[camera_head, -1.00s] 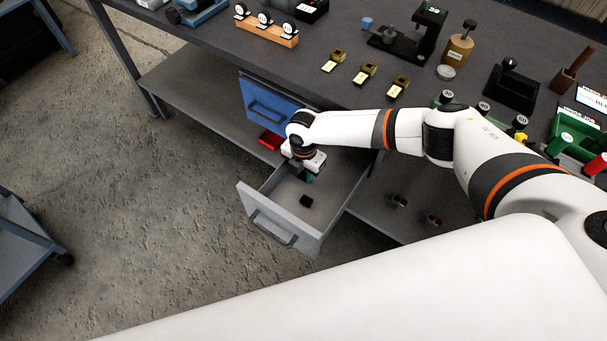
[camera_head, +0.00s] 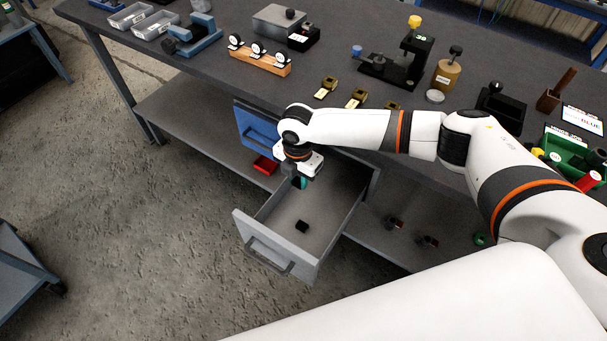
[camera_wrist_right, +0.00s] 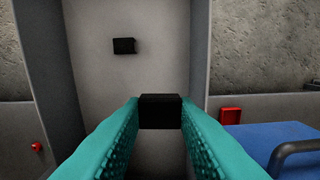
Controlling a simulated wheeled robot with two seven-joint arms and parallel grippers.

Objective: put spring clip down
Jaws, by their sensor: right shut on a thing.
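My right gripper (camera_head: 299,184) is over the open grey drawer (camera_head: 272,243), towards its rear end. In the right wrist view its teal fingers (camera_wrist_right: 160,112) are shut on a small black block, the spring clip (camera_wrist_right: 160,110). The clip is hidden in the head view. A second small black block (camera_head: 302,226) lies on the drawer floor, apart from the gripper; it also shows in the right wrist view (camera_wrist_right: 124,46). I cannot tell the exact height of the held clip above the floor. My left gripper is not in view.
The drawer walls stand around the gripper. The drawer floor around the lying block is bare. The workbench top (camera_head: 215,62) carries several fixtures.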

